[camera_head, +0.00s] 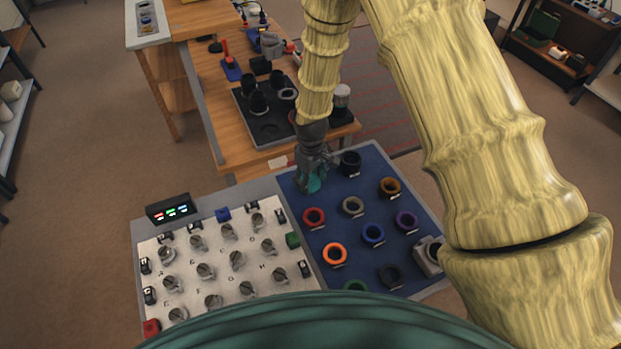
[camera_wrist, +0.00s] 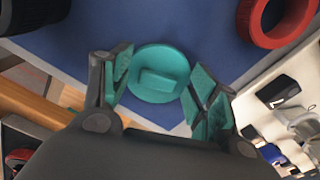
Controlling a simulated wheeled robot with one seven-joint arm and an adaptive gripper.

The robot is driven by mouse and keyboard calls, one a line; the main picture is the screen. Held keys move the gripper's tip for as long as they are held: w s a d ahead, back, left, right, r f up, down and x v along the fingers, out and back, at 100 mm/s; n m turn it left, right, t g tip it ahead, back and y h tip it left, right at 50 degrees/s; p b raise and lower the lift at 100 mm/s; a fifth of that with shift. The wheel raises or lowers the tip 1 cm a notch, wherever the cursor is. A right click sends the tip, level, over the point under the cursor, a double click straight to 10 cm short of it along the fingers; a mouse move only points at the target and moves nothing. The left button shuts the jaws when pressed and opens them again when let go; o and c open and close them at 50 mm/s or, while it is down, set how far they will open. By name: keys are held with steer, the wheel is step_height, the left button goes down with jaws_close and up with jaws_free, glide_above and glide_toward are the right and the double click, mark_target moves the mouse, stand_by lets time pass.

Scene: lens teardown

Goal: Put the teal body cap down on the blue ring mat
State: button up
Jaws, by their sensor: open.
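The teal body cap (camera_wrist: 158,73) is a round disc with a raised bar across its face. It lies flat over the blue ring mat (camera_wrist: 90,30), seemingly resting on it, near the mat's edge. In the head view the cap (camera_head: 314,184) shows at the mat's upper left part, partly hidden by my gripper. My gripper (camera_wrist: 164,82) is open, with one teal-padded finger on each side of the cap. In the head view my gripper (camera_head: 311,177) points down at the mat (camera_head: 344,232).
A red ring (camera_head: 314,217), a grey ring (camera_head: 352,206) and a black ring (camera_head: 350,162) stand near the cap. Several other coloured rings and a camera (camera_head: 428,256) are on the mat. A knob panel (camera_head: 220,285) lies to the left. A wooden bench (camera_head: 215,85) stands behind.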

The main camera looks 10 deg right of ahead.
mark_target(311, 182)
steer(key=shift+r, duration=0.2)
step_height(311, 182, up, 12)
steer(key=b, duration=0.3)
steer(key=shift+b, duration=0.3)
stand_by(0.4)
